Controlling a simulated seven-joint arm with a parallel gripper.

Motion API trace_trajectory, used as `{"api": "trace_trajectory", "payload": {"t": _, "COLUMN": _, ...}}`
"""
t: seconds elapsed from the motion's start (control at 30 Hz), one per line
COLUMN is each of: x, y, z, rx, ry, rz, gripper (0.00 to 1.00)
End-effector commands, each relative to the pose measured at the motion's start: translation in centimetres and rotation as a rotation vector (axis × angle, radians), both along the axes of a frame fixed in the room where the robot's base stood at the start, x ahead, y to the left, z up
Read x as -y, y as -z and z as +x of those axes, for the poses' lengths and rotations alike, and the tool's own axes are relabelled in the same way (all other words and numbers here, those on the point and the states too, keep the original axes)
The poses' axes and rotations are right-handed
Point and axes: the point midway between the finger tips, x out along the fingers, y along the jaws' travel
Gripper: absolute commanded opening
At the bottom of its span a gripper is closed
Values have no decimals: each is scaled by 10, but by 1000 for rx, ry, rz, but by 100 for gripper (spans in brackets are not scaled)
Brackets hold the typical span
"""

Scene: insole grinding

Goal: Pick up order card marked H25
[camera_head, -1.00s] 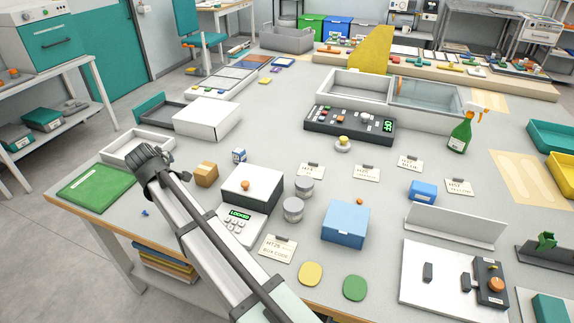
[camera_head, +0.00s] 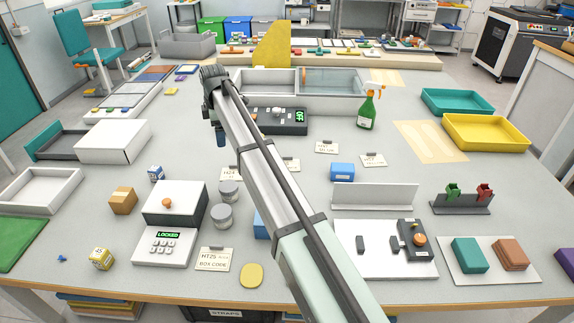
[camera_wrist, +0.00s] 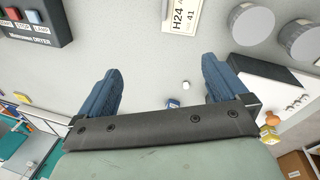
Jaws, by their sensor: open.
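My gripper (camera_head: 220,138) is above the middle-left of the table, pointing down. In the wrist view its two blue fingers (camera_wrist: 160,95) are spread apart with nothing between them. A small cream card (camera_head: 292,164) with a dark clip lies on the table, mostly hidden behind my arm; its marking is unreadable now, but in the earlier head view the card there seems to read H25. A card marked H24 (camera_wrist: 182,16) lies beyond the fingers in the wrist view, and also shows left of my arm (camera_head: 230,174). Two more cards (camera_head: 327,147) (camera_head: 373,160) lie to the right.
A card reading HT25 box code (camera_head: 215,259) lies at the front, beside a locked keypad box (camera_head: 165,247). Two grey round tins (camera_head: 221,216) stand near the H24 card. A dark control panel (camera_head: 285,121) and a green spray bottle (camera_head: 367,108) stand behind the cards.

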Motion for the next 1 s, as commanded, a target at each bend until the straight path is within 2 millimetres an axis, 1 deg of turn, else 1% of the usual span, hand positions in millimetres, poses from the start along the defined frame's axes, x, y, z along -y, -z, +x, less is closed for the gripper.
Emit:
{"api": "trace_trajectory", "payload": {"t": 0.03, "x": 28, "y": 2, "z": 12, "rx": -20, "ry": 33, "rz": -9, "gripper": 100}}
{"api": "trace_trajectory", "payload": {"t": 0.07, "x": 44, "y": 4, "z": 17, "rx": -32, "ry": 51, "rz": -14, "gripper": 100}}
{"api": "trace_trajectory", "payload": {"t": 0.1, "x": 65, "y": 6, "z": 24, "rx": -49, "ry": 76, "rz": -21, "gripper": 100}}
{"api": "trace_trajectory", "payload": {"t": 0.17, "x": 96, "y": 10, "z": 32, "rx": -74, "ry": 114, "rz": -30, "gripper": 100}}
{"api": "trace_trajectory", "payload": {"t": 0.2, "x": 115, "y": 12, "z": 37, "rx": -90, "ry": 139, "rz": -36, "gripper": 100}}
{"api": "trace_trajectory", "payload": {"t": 0.3, "x": 157, "y": 17, "z": 45, "rx": -124, "ry": 195, "rz": -49, "gripper": 100}}
{"api": "trace_trajectory", "payload": {"t": 0.4, "x": 190, "y": 21, "z": 50, "rx": -152, "ry": 240, "rz": -58, "gripper": 100}}
{"api": "trace_trajectory", "payload": {"t": 0.43, "x": 198, "y": 22, "z": 51, "rx": -158, "ry": 250, "rz": -61, "gripper": 100}}
{"api": "trace_trajectory", "payload": {"t": 0.5, "x": 211, "y": 23, "z": 52, "rx": -169, "ry": 269, "rz": -64, "gripper": 100}}
{"api": "trace_trajectory", "payload": {"t": 0.6, "x": 222, "y": 25, "z": 53, "rx": -179, "ry": 284, "rz": -67, "gripper": 100}}
{"api": "trace_trajectory", "payload": {"t": 0.77, "x": 224, "y": 34, "z": 53, "rx": -182, "ry": 287, "rz": -69, "gripper": 100}}
{"api": "trace_trajectory", "payload": {"t": 0.87, "x": 224, "y": 46, "z": 52, "rx": -182, "ry": 287, "rz": -69, "gripper": 100}}
{"api": "trace_trajectory", "payload": {"t": 1.0, "x": 224, "y": 68, "z": 52, "rx": -182, "ry": 286, "rz": -69, "gripper": 100}}
